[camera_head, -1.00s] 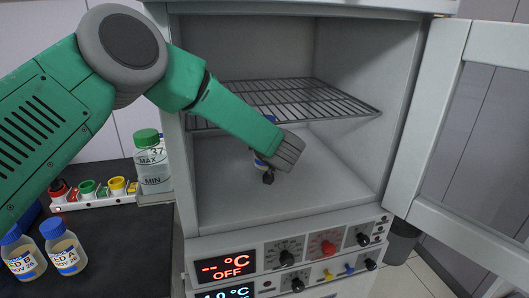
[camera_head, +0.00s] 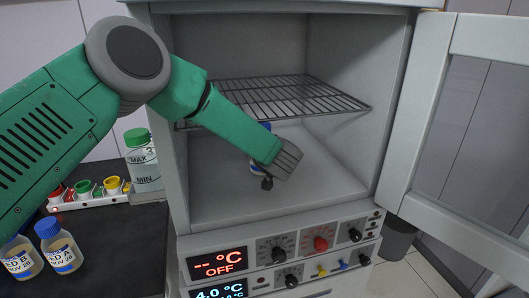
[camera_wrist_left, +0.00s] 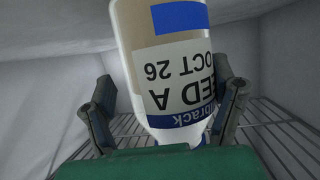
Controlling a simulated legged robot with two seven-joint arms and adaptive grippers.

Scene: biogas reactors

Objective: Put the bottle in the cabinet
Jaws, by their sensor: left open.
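A small bottle (camera_head: 256,166) with a blue cap is inside the open cabinet (camera_head: 205,205), below the wire shelf, and appears to stand on its floor. My left gripper (camera_head: 275,171) is in front of it and hides much of it. In the left wrist view the bottle (camera_wrist_left: 165,55) shows a white label ending in "ED A" and "OCT 26", upside down in the picture. The open fingers of my left gripper (camera_wrist_left: 165,108) are on either side of the bottle. My right gripper is not in view.
The wire shelf (camera_head: 290,97) spans the cabinet above my forearm. The cabinet door (camera_head: 405,110) stands open at right.

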